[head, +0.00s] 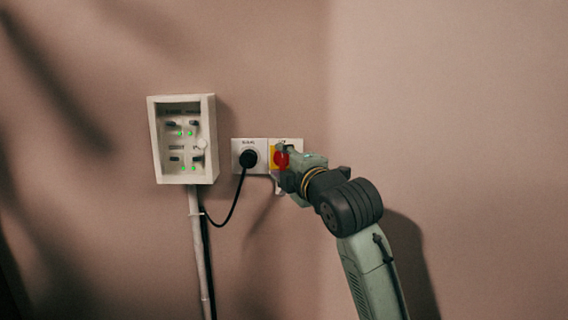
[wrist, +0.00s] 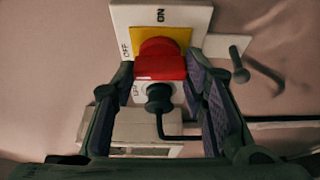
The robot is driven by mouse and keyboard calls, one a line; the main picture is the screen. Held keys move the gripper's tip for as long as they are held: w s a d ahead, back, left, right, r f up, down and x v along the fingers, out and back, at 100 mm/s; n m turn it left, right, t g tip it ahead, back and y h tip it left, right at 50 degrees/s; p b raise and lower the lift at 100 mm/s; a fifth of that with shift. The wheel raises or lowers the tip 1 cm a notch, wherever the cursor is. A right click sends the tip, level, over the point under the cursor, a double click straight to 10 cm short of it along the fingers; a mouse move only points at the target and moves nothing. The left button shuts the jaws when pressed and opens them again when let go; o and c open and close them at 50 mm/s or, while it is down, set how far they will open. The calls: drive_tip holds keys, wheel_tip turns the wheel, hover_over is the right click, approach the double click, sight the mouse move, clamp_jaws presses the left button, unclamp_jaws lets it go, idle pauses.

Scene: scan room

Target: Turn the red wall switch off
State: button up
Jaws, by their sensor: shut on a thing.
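The red wall switch (head: 281,160) is a red knob on a yellow square on a white plate (head: 293,142) at the wall. In the wrist view the red knob (wrist: 160,66) sits between my two fingers, and its plate shows "ON" at the top and "OFF" at the left. My gripper (head: 286,169) reaches the switch from the right in the head view and hides part of it. In the wrist view my gripper (wrist: 160,72) is shut on the knob, one finger on each side. I cannot tell exactly which mark the knob points to.
A black plug (head: 248,158) with a hanging cable sits in a socket plate (head: 236,146) left of the switch. Further left is a white box (head: 153,140) with green lights above a conduit (head: 197,240). A small plate with a dark peg (wrist: 237,65) stands close by. The right wall is bare.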

drive_tip(key=o, duration=1.2)
drive_tip(key=shift+c, duration=0.2)
drive_tip(key=shift+s, duration=0.1)
drive_tip(key=v, duration=1.2)
drive_tip(key=shift+a, duration=0.1)
